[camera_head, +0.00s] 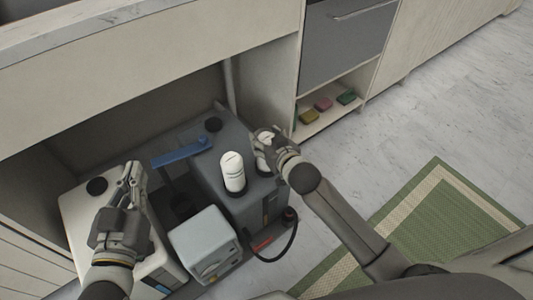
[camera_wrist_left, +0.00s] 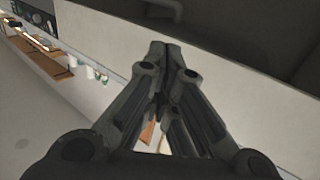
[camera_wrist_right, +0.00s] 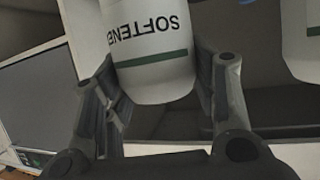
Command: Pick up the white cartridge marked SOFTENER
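The white cartridge marked SOFTENER (camera_wrist_right: 150,45) is upside down in the right wrist view, with a dark green band near its lower end. It stands between the two fingers of my right gripper (camera_wrist_right: 163,95), one on each side. The gaps are so slim that I cannot tell whether the fingers press on it. In the head view my right gripper (camera_head: 268,145) is at the right edge of the dark grey machine, largely hiding this cartridge. My left gripper (camera_head: 134,178) is over the white machine at the left. Its fingers (camera_wrist_left: 168,75) are together and empty.
A second white cartridge (camera_head: 233,172) stands upright on the dark grey machine (camera_head: 210,160), close left of my right gripper; it also shows in the right wrist view (camera_wrist_right: 305,45). A blue lever (camera_head: 180,152), a light grey box (camera_head: 203,240) and a black hose (camera_head: 292,237) are nearby.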

